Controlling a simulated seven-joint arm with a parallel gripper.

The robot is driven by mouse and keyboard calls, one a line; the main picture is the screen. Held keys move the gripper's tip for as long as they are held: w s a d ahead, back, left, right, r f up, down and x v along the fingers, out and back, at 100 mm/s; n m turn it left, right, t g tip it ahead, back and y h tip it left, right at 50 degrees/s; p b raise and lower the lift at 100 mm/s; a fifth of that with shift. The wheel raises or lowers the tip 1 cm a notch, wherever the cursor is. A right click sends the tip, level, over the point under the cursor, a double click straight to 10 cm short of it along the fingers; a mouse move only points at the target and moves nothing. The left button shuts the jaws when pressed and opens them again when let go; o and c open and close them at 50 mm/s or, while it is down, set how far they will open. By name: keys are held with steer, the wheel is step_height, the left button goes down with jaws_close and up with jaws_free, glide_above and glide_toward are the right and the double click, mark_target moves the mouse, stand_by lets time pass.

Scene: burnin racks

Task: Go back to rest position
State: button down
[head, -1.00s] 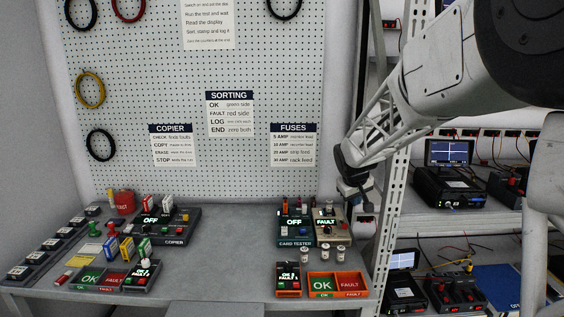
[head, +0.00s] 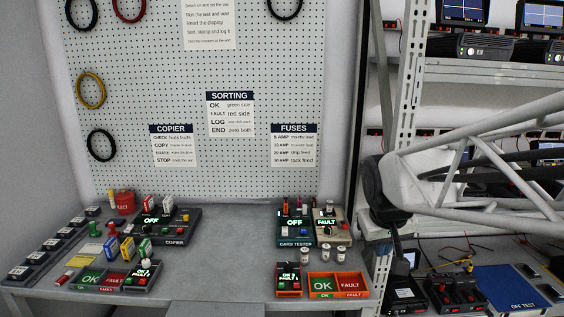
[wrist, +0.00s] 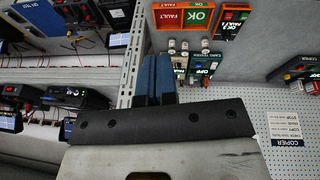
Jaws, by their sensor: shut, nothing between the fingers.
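My gripper (wrist: 154,78) shows in the wrist view as two dark blue fingers side by side, shut and empty. The picture there is upside down. The fingers are in front of the rack post, beside the bench edge, touching nothing that I can see.
The orange OK/FAULT tray (head: 337,285) is at the bench's front right. The copier (head: 172,226) and the red reject pot (head: 123,202) are further left. The perforated metal rack post (head: 408,80) and shelves with instruments (head: 465,45) stand close to my arm.

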steer(key=s+a+f, duration=0.1)
steer(key=s, duration=0.7)
steer(key=s+f+m, duration=0.1)
steer(key=s+f, duration=0.1)
steer(key=s, duration=0.7)
steer(key=shift+s+a+f+g+y, duration=0.3)
steer(key=shift+a+g+y, duration=0.05)
steer(key=shift+g+y, duration=0.05)
